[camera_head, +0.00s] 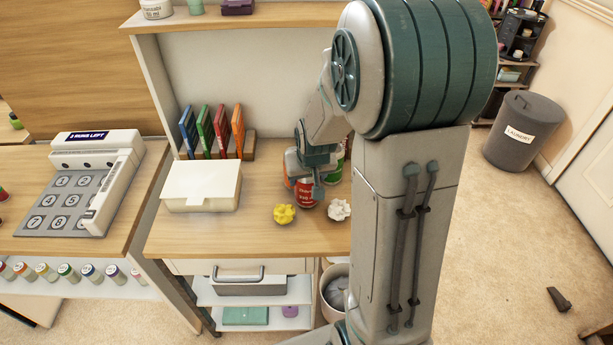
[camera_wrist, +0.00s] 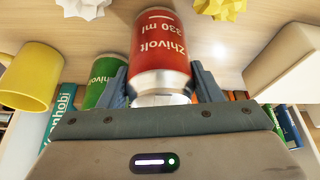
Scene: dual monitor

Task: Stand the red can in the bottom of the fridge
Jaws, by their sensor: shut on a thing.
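The red can (camera_head: 306,196), marked "Zhivolt 330 ml", is at the desk's right part in the head view. It fills the upper middle of the wrist view (camera_wrist: 160,48). My gripper (camera_head: 309,183) is shut on the can, with one finger on each side near one end, as the wrist view shows (camera_wrist: 163,86). The can looks upright at the desk top; I cannot tell whether it still touches it. My arm hides part of the desk's right side. I see no fridge that I can make out in either view.
Near the can are a yellow crumpled ball (camera_head: 284,214), a white crumpled ball (camera_head: 339,209), a green can (camera_wrist: 98,94) and a yellow cup (camera_wrist: 32,78). A white box (camera_head: 202,187) and several books (camera_head: 220,132) stand left. A laundry bin (camera_head: 523,130) stands on the floor.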

